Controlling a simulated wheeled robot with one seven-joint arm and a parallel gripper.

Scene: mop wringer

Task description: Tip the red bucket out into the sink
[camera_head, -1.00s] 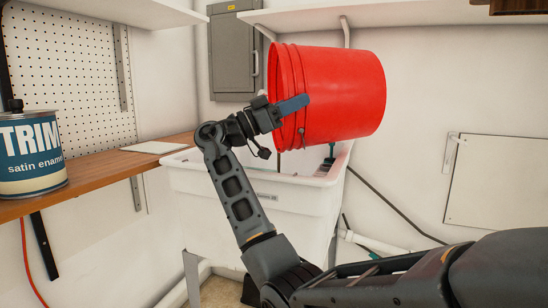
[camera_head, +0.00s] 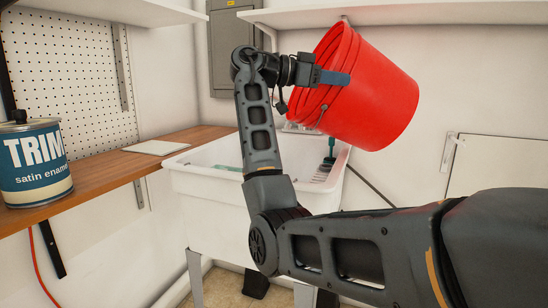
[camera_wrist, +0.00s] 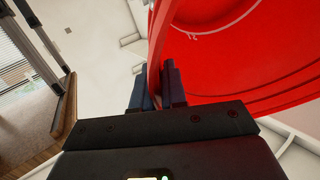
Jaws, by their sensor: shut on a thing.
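The red bucket (camera_head: 372,95) is held in the air above the right side of the white sink (camera_head: 205,190). It is tilted on its side, its mouth facing up and left and its base down and right. My gripper (camera_head: 335,77) is shut on the bucket's rim at the mouth. In the wrist view, the fingers of my gripper (camera_wrist: 154,88) pinch the rim, and the inside of the red bucket (camera_wrist: 240,50) shows to the right. Only part of the inside shows, so I cannot tell what it holds.
A wooden shelf (camera_head: 105,170) with a paint can (camera_head: 34,160) and a white flat sheet (camera_head: 156,147) runs along the left wall. A green-handled brush (camera_head: 330,155) stands in the sink's right side.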

